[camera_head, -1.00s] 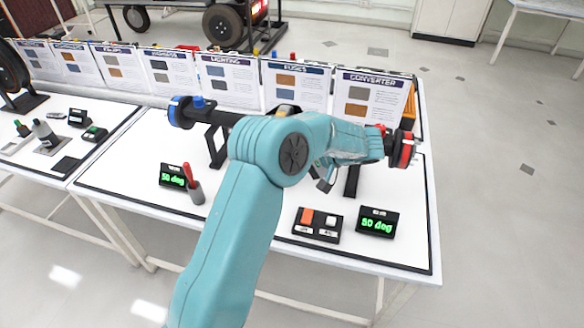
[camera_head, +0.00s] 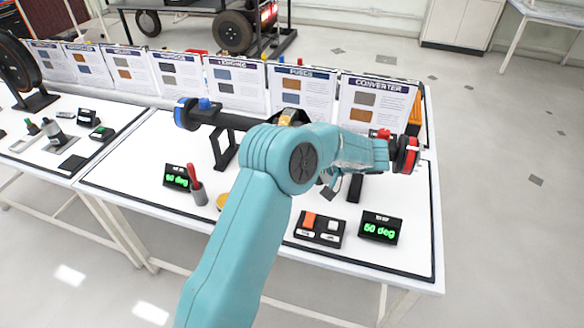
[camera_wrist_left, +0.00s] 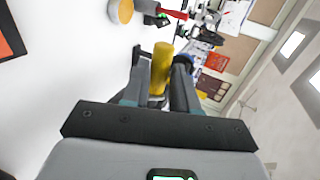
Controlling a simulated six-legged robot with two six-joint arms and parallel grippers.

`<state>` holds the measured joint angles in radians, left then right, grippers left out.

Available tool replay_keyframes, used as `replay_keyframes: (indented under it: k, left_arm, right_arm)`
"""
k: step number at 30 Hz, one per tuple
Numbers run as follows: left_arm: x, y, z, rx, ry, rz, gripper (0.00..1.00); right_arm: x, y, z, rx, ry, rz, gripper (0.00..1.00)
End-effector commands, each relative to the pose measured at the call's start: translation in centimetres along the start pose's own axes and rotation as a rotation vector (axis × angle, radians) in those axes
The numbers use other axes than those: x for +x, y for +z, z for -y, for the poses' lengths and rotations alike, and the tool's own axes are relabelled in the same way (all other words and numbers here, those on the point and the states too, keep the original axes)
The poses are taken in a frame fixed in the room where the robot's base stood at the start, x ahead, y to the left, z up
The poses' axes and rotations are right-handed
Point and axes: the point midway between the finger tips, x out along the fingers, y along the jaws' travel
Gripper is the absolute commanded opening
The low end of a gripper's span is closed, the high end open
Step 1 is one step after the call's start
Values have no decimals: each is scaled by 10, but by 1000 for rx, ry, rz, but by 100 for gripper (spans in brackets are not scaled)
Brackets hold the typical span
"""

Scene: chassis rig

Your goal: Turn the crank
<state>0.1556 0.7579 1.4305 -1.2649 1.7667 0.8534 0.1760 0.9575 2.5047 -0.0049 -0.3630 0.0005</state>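A dark bar (camera_head: 235,121) stands on black supports, with a blue end (camera_head: 184,113) and a red end (camera_head: 407,154). My teal left arm hides its middle in the head view. A yellow part (camera_head: 288,116) shows behind my elbow. In the left wrist view the yellow crank handle (camera_wrist_left: 161,68) lies lengthwise between the fingers of my left gripper (camera_wrist_left: 160,78), which appear closed against its sides. In the head view this gripper is mostly hidden by my forearm. My right gripper is in neither view.
A display (camera_head: 380,228) reads 50 deg, and a second display (camera_head: 176,178) stands left. A switch box (camera_head: 320,229) sits at the front, beside my arm. A grey cup (camera_head: 198,193) with a red-handled tool stands left. Upright cards (camera_head: 235,86) line the back.

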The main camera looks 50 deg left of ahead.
Motion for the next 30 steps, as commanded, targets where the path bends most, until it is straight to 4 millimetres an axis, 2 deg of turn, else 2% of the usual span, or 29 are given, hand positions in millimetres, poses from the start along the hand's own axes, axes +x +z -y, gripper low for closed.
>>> replay_keyframes:
  k: [2, 10, 14, 17, 26, 27, 30]
  left_arm:
    - [0, 0, 0, -1, 1, 1, 48]
    - [-2, 1, -1, 0, 1, 2, 48]
    - [-12, 0, -2, 0, 2, 0, 48]
    - [-31, 1, -3, -1, 4, -1, 48]
    - [-114, 0, -2, -1, 4, -1, 48]
    - [-123, 0, 8, 1, 2, 2, 48]
    - [-138, 0, 9, 4, 0, 2, 48]
  right_arm:
    - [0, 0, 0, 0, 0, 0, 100]
    - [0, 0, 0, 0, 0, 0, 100]
    - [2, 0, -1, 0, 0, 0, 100]
    - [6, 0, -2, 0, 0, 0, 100]
    - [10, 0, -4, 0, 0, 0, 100]
    - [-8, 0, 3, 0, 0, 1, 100]
    - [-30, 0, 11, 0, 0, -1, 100]
